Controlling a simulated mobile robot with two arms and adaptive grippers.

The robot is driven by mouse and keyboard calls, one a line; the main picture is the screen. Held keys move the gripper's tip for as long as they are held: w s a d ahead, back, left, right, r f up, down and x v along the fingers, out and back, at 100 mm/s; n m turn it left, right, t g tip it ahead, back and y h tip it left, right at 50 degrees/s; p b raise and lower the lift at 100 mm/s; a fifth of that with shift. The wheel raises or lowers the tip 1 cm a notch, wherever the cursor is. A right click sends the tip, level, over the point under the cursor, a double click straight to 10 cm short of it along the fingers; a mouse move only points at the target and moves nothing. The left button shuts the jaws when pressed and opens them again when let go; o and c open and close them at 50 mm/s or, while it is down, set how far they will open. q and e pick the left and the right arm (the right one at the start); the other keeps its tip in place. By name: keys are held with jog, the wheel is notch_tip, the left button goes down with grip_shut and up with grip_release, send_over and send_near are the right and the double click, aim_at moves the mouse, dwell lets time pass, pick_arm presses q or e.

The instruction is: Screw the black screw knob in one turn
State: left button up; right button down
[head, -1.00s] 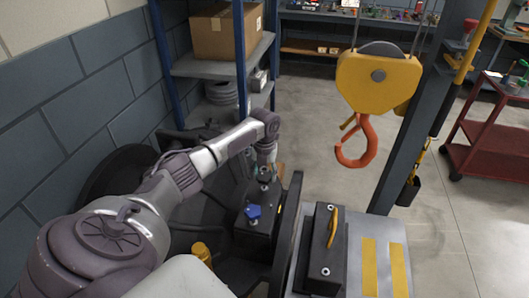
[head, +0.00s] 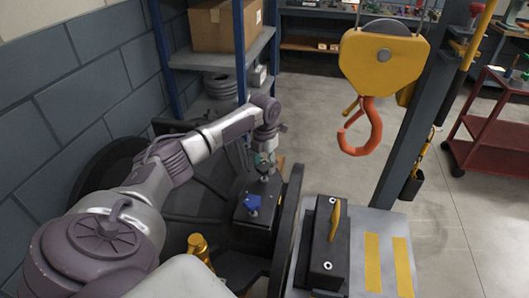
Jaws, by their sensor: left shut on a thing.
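My left gripper (head: 265,172) points down at the far end of a dark casing block (head: 252,215). Its fingers are small and partly hidden in the view. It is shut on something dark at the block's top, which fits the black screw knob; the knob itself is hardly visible. A blue star-shaped knob (head: 252,202) sits on the same block, nearer than the gripper and apart from it. My right gripper is out of view.
A second dark block (head: 322,255) with a yellow handle (head: 335,220) stands on the grey plate (head: 385,225) to the right. An orange hook (head: 362,130) hangs from a yellow hoist block (head: 382,62). A yellow cylinder (head: 198,247) stands near my arm. A shelf (head: 220,58) is behind.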

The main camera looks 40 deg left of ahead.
aim_at(264, 166)
pick_arm(q)
jog(key=o, duration=1.2)
jog(key=shift+c, duration=0.2)
jog(key=shift+r, duration=0.1)
notch_tip(264, 166, up, 12)
